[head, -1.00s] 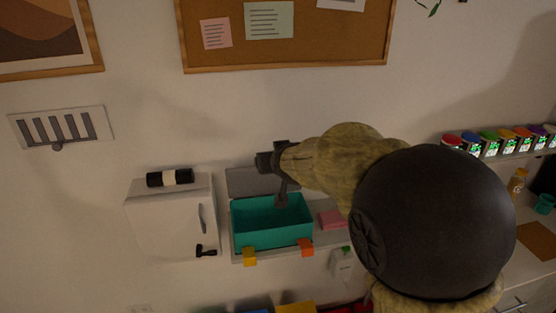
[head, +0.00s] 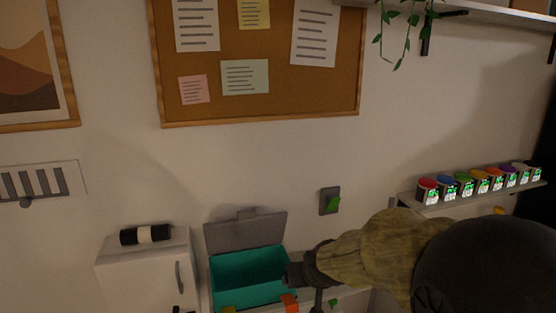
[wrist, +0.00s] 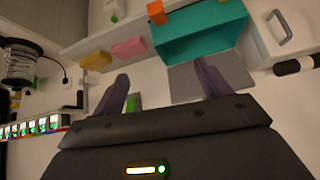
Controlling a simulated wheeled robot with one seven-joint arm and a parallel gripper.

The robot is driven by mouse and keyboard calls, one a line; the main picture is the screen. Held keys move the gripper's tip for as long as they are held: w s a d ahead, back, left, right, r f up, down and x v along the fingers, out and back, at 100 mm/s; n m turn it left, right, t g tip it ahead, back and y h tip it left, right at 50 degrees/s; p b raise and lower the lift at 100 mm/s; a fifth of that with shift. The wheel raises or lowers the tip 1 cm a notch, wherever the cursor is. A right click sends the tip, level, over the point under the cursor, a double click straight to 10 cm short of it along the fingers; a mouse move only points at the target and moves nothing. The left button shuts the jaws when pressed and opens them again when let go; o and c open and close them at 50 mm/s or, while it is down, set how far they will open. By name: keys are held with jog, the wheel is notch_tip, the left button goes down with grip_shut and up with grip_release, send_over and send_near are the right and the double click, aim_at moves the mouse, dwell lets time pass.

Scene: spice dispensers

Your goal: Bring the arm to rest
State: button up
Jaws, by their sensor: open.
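My arm, in a tan sleeve, enters the head view from the lower right. My gripper (head: 300,278) is at its end, by the right side of the teal bin (head: 236,277). In the wrist view my gripper (wrist: 165,82) shows two dark fingers spread wide with nothing between them. The teal bin (wrist: 190,32) is beyond the fingertips there, its grey lid (wrist: 182,82) raised. The gripper's fingertips are hard to make out in the head view.
A white cabinet (head: 145,275) with a black-and-white roll (head: 146,235) stands left of the bin. A green switch (head: 333,203) is on the wall above my arm. Coloured spice tins (head: 465,186) line a shelf at right.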

jog(key=s+d+f+g, duration=0.1)
jog(key=s+d+f, duration=0.2)
jog(key=s, duration=0.2)
jog(key=s+d+f+m+g+h, duration=0.1)
jog(key=s+d+f+g, duration=0.1)
jog(key=s, duration=0.3)
jog(key=s+d+f+g+b, duration=0.1)
jog(key=s+d+f, duration=0.3)
jog(key=s, duration=0.2)
jog(key=shift+f+m+g, duration=0.3)
jog(key=shift+g, duration=0.1)
